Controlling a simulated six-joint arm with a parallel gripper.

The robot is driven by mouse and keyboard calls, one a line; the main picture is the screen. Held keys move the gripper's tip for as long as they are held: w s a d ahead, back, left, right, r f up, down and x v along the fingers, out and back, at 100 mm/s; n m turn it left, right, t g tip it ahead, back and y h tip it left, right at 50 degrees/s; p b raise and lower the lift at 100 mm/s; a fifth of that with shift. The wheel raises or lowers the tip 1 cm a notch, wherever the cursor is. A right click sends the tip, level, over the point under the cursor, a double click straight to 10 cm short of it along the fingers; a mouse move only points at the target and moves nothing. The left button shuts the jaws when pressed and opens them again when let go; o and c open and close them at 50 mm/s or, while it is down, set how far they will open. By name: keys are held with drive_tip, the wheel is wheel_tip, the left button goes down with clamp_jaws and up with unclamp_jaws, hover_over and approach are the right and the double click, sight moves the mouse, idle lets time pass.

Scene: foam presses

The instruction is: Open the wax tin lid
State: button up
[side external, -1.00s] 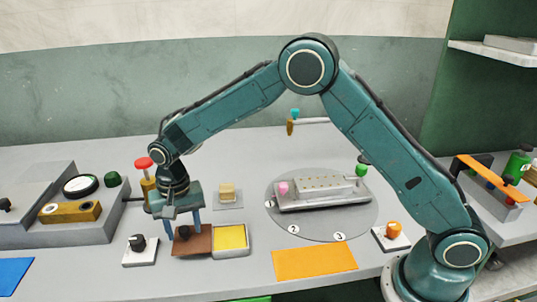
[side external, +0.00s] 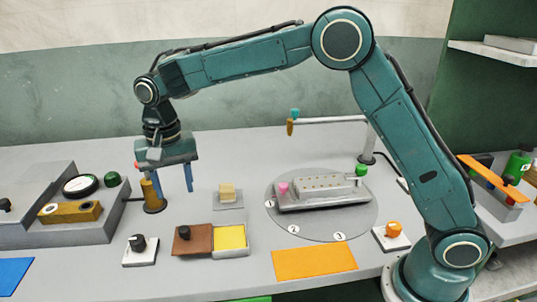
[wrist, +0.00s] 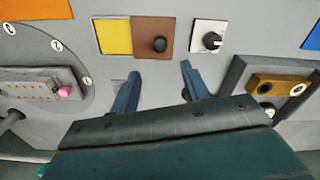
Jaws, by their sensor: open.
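The wax tin (side external: 231,253) is a grey square tin with yellow wax (side external: 231,237) showing in it. Its brown lid (side external: 193,244) with a dark knob (side external: 184,232) lies beside it on the left, so the wax is uncovered. In the wrist view the yellow wax (wrist: 115,37) and the brown lid (wrist: 153,27) with its knob (wrist: 159,44) are side by side. My gripper (side external: 164,188) is open and empty, raised above and behind the lid. It also shows in the wrist view (wrist: 158,82), with its fingers apart and nothing between them.
A brass post (side external: 152,196) stands close to my gripper. A white block with a black dial (side external: 138,245) is left of the lid. A small pad with a beige block (side external: 228,194) is behind the tin. A turntable (side external: 330,228) with a mould is to the right.

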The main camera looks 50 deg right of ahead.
drive_tip(key=shift+r, duration=0.9)
drive_tip(key=s+d+r+n+t, duration=0.3)
drive_tip(key=s+d+r, duration=0.75)
drive_tip(key=s, duration=0.35)
drive_tip(key=s+d+f+n+t, duration=0.1)
drive_tip(key=s+d+f, duration=0.1)
drive_tip(key=s, duration=0.7)
drive_tip(key=s+d+f+n+t, duration=0.1)
drive_tip(key=s+d+n, duration=0.1)
drive_tip(key=s+d, duration=0.3)
drive_tip(key=s, duration=0.4)
drive_tip(key=shift+d+f+t, duration=0.15)
drive_tip(key=shift+f+t, duration=0.15)
drive_tip(key=shift+f, duration=0.1)
